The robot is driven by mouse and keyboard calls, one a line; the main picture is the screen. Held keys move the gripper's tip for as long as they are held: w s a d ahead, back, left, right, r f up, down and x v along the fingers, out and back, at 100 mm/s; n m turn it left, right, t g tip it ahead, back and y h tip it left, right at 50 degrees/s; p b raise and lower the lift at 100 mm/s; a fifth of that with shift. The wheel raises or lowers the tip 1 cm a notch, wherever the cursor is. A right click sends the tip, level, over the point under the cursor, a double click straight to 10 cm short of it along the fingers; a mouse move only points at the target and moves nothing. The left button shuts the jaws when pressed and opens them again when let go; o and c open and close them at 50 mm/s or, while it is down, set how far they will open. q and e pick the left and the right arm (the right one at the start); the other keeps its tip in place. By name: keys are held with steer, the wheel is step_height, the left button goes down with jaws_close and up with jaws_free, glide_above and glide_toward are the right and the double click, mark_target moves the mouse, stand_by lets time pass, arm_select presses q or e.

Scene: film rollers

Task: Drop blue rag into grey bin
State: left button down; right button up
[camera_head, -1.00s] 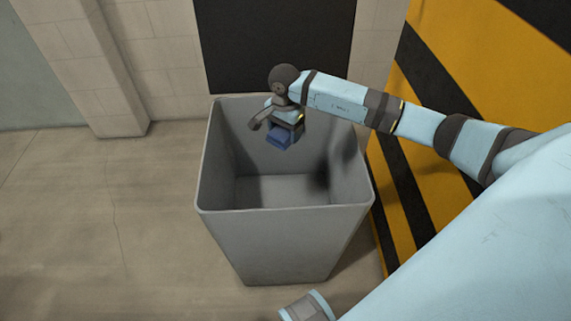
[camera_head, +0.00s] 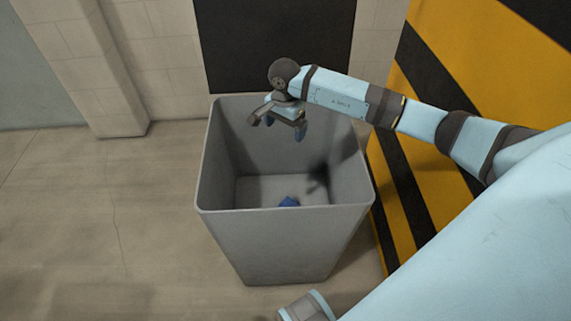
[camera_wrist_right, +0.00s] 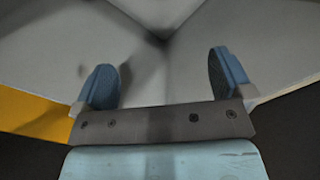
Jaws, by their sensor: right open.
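The grey bin (camera_head: 280,245) stands on the floor with its open top facing up. The blue rag (camera_head: 289,202) shows inside it, low down near the front wall, partly hidden by the rim. My right gripper (camera_head: 284,128) is above the bin's opening toward the back, open and empty, apart from the rag. In the right wrist view my right gripper (camera_wrist_right: 168,85) has its two blue fingers spread with nothing between them, and the grey bin's inner walls (camera_wrist_right: 215,35) lie beyond. My left gripper is not in view.
A yellow and black striped panel (camera_head: 480,60) stands close to the right of the bin. A tiled wall with a dark panel (camera_head: 275,45) is behind it. The concrete floor (camera_head: 100,220) to the left is clear.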

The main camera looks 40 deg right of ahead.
step_height(320, 180, up, 12)
steer(key=p, duration=0.1)
steer(key=shift+f, duration=0.15)
stand_by(0.4)
